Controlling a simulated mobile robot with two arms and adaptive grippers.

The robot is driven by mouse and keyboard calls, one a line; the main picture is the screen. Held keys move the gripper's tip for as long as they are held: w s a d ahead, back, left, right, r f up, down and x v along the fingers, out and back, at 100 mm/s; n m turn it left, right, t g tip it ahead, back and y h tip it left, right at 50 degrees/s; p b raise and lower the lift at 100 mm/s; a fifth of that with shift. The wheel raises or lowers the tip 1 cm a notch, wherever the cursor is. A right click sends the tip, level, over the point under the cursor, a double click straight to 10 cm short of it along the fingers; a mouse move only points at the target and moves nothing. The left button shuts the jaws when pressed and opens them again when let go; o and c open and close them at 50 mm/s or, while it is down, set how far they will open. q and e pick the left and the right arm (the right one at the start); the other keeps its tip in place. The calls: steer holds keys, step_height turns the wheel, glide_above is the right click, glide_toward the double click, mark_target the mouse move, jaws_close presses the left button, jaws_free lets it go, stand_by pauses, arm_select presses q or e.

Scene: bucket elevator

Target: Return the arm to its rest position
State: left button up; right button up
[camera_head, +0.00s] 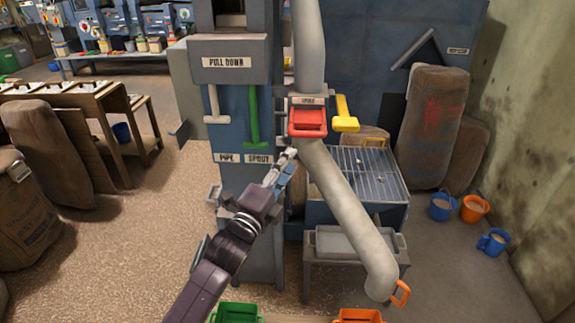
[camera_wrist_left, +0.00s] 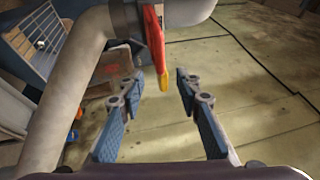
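My left arm reaches in from the bottom of the head view. Its gripper (camera_head: 284,164) is up by the blue elevator column, just below and left of the red box-like part (camera_head: 307,122) and close to the grey pipe (camera_head: 335,190). In the left wrist view the two fingers of this gripper (camera_wrist_left: 158,88) are apart with nothing held. A red part (camera_wrist_left: 154,42) with a yellow tip (camera_wrist_left: 163,80) shows between and beyond the fingertips; I cannot tell whether it touches them. My right gripper is in neither view.
A green lever (camera_head: 253,125) and a yellow lever (camera_head: 345,115) flank the red part. The pipe ends in an orange handle (camera_head: 401,293). A metal tray (camera_head: 345,243) stands below. Green (camera_head: 236,313) and orange (camera_head: 358,316) bins are at the front. Sacks stand left and right.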

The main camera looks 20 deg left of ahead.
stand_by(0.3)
arm_select(q)
step_height(320, 180, down, 27)
steer(key=s+a+n+g+y+b, duration=0.1)
steer(key=s+n+g+b, duration=0.1)
steer(key=n+g, duration=0.3)
steer(key=s+f+n+g, duration=0.2)
steer(key=s+f, duration=0.4)
steer(key=f, duration=0.5)
steer(key=s+f+n+g, duration=0.3)
steer(key=s+f, duration=0.3)
steer(key=f, duration=0.6)
steer(key=s+f+n+g+b, duration=0.1)
steer(key=s+f+n+g, duration=0.1)
steer(key=s+f, duration=0.6)
steer(key=s+f+n+g+y+b, duration=0.1)
steer(key=s+f+n+g, duration=0.2)
steer(key=s+f, duration=0.5)
steer(key=s+f+n+g+b, duration=0.1)
steer(key=s+f, duration=0.7)
steer(key=s, duration=1.8)
steer(key=n+g, duration=0.1)
steer(key=g, duration=0.1)
steer(key=shift+s+a+f+n+g, duration=0.25)
steer(key=shift+s+f+n+g, duration=0.05)
steer(key=shift+s+f+n, duration=0.1)
